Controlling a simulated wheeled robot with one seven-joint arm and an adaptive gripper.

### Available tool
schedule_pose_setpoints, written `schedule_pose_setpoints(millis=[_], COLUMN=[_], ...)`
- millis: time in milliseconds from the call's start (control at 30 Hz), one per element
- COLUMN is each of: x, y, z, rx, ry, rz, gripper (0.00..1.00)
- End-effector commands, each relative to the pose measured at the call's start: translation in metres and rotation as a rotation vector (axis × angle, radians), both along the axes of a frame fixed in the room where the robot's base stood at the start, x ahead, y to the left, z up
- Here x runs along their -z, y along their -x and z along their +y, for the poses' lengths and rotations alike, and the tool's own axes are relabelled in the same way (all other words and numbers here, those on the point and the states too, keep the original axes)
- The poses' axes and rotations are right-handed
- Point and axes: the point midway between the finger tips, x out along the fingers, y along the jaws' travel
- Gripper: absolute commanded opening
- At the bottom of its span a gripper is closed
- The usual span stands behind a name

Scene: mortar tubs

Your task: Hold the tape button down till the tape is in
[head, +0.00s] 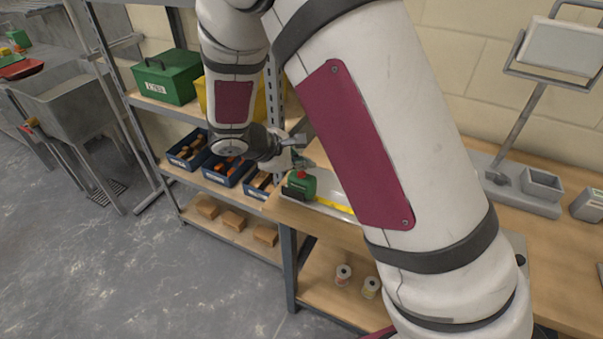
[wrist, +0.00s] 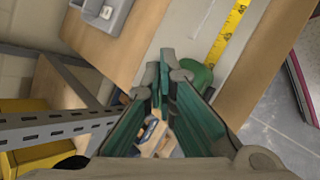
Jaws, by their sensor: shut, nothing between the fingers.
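The green tape measure (head: 302,186) stands near the left end of the workbench, with a red button (head: 301,174) on its top. Its yellow tape (head: 335,205) is out, running to the right along a pale plate until my arm hides it. In the wrist view the green case (wrist: 203,77) is partly hidden behind my fingers, and the yellow tape (wrist: 228,35) leads away from it. My gripper (head: 300,160) is shut and empty, just above the case. It also shows in the wrist view (wrist: 169,72). I cannot tell whether the fingertips touch the button.
A metal shelf to the left holds a green box (head: 166,77), blue bins (head: 228,170) and several bricks. A lamp stand with a grey tray (head: 541,185) is on the bench (head: 575,245) at right. Two small cans (head: 343,274) stand on the lower shelf.

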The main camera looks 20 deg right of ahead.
Motion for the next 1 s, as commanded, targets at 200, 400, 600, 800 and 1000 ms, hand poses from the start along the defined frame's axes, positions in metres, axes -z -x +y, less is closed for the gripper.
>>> schedule_pose_setpoints(millis=[200, 400, 600, 800, 1000], x=[0.007, 0.008, 0.008, 0.01, 0.012], y=[0.0, 0.0, 0.0, 0.0, 0.0], z=[0.0, 0.0, 0.0, 0.0, 0.0], rx=[-0.001, -0.001, -0.001, -0.001, -0.001], ry=[0.001, 0.0, 0.0, 0.0, 0.0], rz=[0.001, 0.001, 0.001, 0.001, 0.001], gripper=[0.0, 0.0, 0.0, 0.0, 0.0])
